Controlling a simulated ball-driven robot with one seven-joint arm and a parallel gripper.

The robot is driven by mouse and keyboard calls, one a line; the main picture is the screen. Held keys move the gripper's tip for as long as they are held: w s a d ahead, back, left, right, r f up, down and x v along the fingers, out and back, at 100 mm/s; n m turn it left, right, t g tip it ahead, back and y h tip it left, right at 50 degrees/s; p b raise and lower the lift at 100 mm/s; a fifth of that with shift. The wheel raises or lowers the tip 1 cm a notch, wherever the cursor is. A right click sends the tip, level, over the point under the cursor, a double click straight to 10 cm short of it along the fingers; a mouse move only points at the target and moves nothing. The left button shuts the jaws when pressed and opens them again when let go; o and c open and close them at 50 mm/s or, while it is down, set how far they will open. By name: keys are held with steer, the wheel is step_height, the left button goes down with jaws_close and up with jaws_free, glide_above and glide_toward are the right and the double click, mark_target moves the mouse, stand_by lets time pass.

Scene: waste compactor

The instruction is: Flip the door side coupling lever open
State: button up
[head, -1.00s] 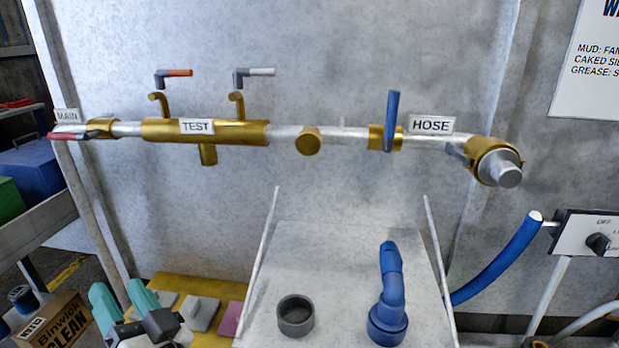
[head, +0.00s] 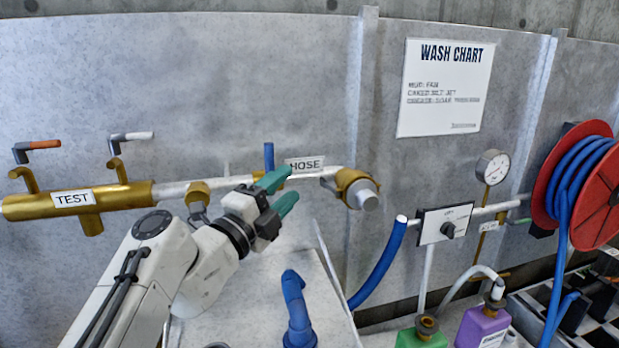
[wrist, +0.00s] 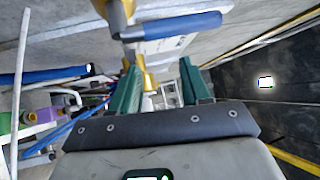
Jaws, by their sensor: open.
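The brass coupling (head: 352,184) with a grey plug (head: 362,195) sits at the right end of the wall pipe, just right of the HOSE label (head: 305,164). A short grey lever (head: 330,184) shows on its left side; any lever on the far side is hidden. My gripper (head: 281,191) is open and empty, with teal fingers pointing right toward the coupling, a short gap left of it. In the wrist view my gripper (wrist: 159,76) has a bit of brass (wrist: 149,82) showing between its fingers; the coupling lever cannot be made out there.
The blue valve handle (head: 269,156) stands up right behind my fingers; it also shows above them in the wrist view (wrist: 172,25). A blue elbow (head: 297,308) stands on the panel below. A blue hose (head: 380,265) and a dial box (head: 445,224) lie to the right.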

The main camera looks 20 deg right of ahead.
mark_target(322, 183)
steer(key=w+d+f+g+p, duration=0.1)
steer(key=d, duration=0.1)
steer(key=w+d+m+g, duration=0.1)
steer(key=w+d, duration=0.1)
steer(key=d, duration=0.1)
steer(key=w+d+f+m+g+y+p, duration=0.1)
steer(key=w+d, duration=0.1)
steer(key=shift+w+d+f+p, duration=0.15)
steer(key=shift+d+f+p, duration=0.15)
stand_by(0.4)
jaws_close()
